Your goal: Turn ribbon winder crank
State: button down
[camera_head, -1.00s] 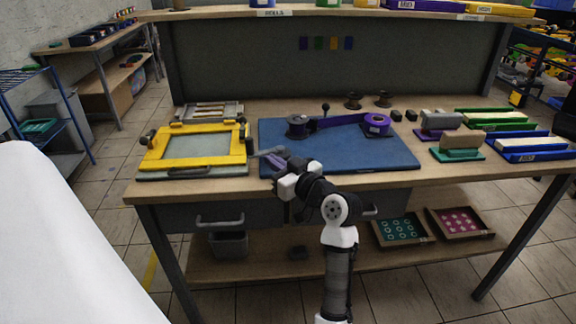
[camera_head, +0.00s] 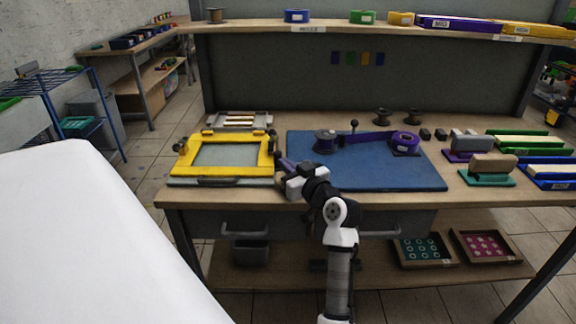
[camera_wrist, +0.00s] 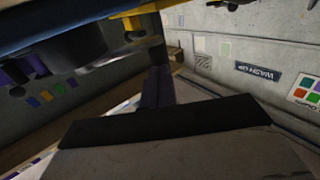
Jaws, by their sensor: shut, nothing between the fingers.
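The ribbon winder is a dark spool (camera_head: 325,141) with purple ribbon near the back left of the blue mat (camera_head: 375,175). A dark upright knob (camera_head: 354,126), which looks like its crank handle, stands just right of the spool. The ribbon (camera_head: 367,137) runs right to a purple roll (camera_head: 405,142). My gripper (camera_head: 284,162) is shut and empty at the mat's left edge, between the yellow frame and the spool, apart from the knob. In the wrist view its closed fingers (camera_wrist: 158,86) point away, with no crank clearly between them.
The yellow screen frame (camera_head: 222,154) is close left of my gripper. Two empty spools (camera_head: 381,116) stand behind the mat. Stamp blocks (camera_head: 488,168) and trays (camera_head: 550,172) fill the right side. Most of the mat's front is clear.

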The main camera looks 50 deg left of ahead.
jog(key=shift+a+r+m+t+h+p, duration=0.1)
jog(key=shift+a+m+t+h+p, duration=0.15)
jog(key=shift+m+t+p, duration=0.3)
jog(key=shift+a+r+m+t+h+p, duration=0.15)
jog(key=shift+a+m+t+p, duration=0.2)
jog(key=shift+t, duration=0.45)
jog(key=shift+a+m+t+h+p, duration=0.2)
jog(key=shift+a+m+t+p, duration=0.15)
jog(key=shift+t, duration=0.3)
jog(key=shift+a+m+t+h+p, duration=0.4)
jog(key=shift+m+t+p, duration=0.1)
jog(key=shift+m+t, duration=0.25)
jog(key=shift+w+a+f+t+b, duration=0.3)
jog(key=shift+w+a, duration=0.2)
jog(key=shift+a, duration=0.25)
jog(key=shift+w+a+b, duration=0.25)
jog(key=shift+a+b, duration=0.05)
jog(key=shift+a, duration=0.1)
jog(key=shift+a+r, duration=0.1)
jog(key=shift+s+d, duration=0.15)
jog(key=shift+d, duration=0.3)
jog(key=b+v, duration=0.3)
jog(key=v, duration=0.9)
jog(key=shift+s+d+b, duration=0.2)
jog(key=shift+d+b, duration=0.15)
